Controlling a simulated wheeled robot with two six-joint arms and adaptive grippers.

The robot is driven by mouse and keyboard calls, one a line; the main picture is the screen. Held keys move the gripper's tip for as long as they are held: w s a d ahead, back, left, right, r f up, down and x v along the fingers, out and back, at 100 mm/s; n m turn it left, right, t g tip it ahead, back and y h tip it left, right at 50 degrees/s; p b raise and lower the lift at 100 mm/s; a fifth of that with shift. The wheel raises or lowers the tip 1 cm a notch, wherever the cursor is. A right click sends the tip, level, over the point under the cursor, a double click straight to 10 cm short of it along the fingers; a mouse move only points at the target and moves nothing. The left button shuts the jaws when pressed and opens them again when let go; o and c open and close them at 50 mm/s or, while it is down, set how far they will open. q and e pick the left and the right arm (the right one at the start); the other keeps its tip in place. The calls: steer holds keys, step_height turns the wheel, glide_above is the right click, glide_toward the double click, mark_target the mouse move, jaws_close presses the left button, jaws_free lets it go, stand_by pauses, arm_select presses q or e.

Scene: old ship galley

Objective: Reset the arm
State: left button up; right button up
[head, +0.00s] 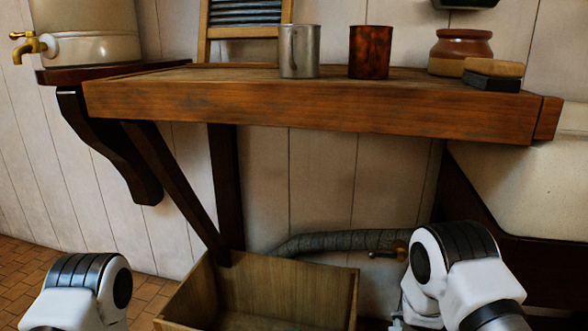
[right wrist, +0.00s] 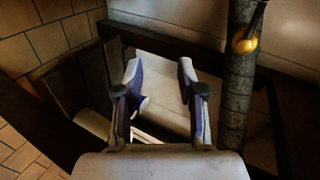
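My right gripper (right wrist: 160,76) shows in the right wrist view with its two fingers apart and nothing between them. Behind the fingers are a pale surface and dark wooden beams. In the head view my right arm comes in at the lower right, in front of the wall under the shelf; its gripper cannot be made out there. My left arm shows only as a rounded white and black joint at the lower left; its gripper is out of view.
A wooden shelf (head: 300,105) holds a metal mug (head: 299,52), a rusty mug (head: 370,52), a brown jar (head: 460,50) and a sponge-topped block (head: 493,75). A wooden crate (head: 338,290) stands below, between my arms. A pipe (head: 345,241) and white basin (head: 530,190) are near my right arm.

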steer(key=s+f+n+g+y, duration=0.1)
steer(key=s+f+n+g, duration=0.1)
steer(key=s+f, duration=0.35)
steer(key=s+f+n+g+y, duration=0.1)
steer(key=s+f+n+g, duration=0.15)
steer(key=s, duration=0.55)
steer(key=s+a+f+n+g+y, duration=0.15)
steer(key=s+n+g, duration=0.25)
steer(key=s+n, duration=0.55)
steer(key=s+a+f+n+g+y, duration=0.15)
steer(key=s+n+g, duration=0.3)
steer(key=s, duration=1.05)
step_height(320, 180, up, 34)
steer(key=p, duration=3.3)
steer(key=shift+a+n+t+h+p, duration=0.3)
steer(key=shift+a+n+t+h, duration=0.1)
steer(key=shift+n, duration=0.05)
